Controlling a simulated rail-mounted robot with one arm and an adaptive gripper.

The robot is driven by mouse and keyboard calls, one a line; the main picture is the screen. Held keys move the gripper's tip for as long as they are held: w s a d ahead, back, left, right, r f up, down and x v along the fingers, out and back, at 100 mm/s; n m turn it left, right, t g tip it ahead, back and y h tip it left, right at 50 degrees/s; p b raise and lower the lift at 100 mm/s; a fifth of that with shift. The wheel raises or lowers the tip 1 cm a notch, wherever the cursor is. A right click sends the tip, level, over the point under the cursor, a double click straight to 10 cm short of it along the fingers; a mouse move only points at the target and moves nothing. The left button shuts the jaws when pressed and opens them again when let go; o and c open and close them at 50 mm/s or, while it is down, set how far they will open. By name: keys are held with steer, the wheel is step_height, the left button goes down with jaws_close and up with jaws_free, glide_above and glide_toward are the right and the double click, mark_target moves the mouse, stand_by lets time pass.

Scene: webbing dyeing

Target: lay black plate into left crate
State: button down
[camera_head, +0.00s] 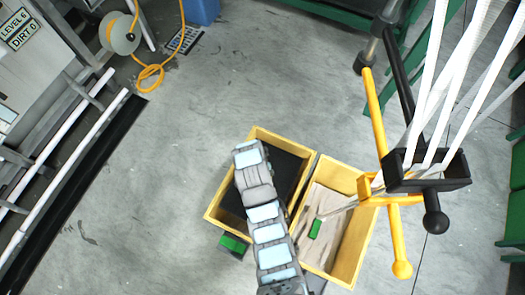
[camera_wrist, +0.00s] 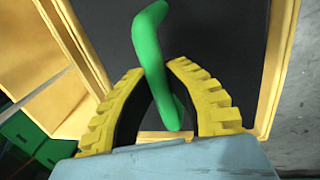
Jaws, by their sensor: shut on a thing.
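My gripper (camera_wrist: 156,72) is shut on the green handle (camera_wrist: 150,45) of the black plate (camera_wrist: 218,40) in the wrist view. The plate lies within the yellow walls of the left crate (camera_wrist: 281,65). In the head view, my arm crosses over the left crate (camera_head: 224,192) and hides my gripper and the handle. Part of the black plate (camera_head: 286,166) shows inside that crate. I cannot tell whether it rests flat on the crate's floor.
The right crate (camera_head: 364,238) stands beside the left one, with a pale floor and a green piece (camera_head: 315,229) in it. A yellow-and-black stand (camera_head: 375,115) with white webbing (camera_head: 445,75) is close on the right. Open floor (camera_head: 205,110) lies beyond the crates.

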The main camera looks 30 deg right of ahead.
steer(key=shift+f+b, duration=8.9)
steer(key=shift+f, duration=5.85)
steer(key=c, duration=1)
jaws_free()
steer(key=shift+c, duration=0.2)
steer(key=shift+f, duration=0.1)
step_height(320, 180, up, 12)
steer(key=w+a, duration=0.1)
steer(key=w, duration=0.1)
steer(key=shift+a, duration=0.15)
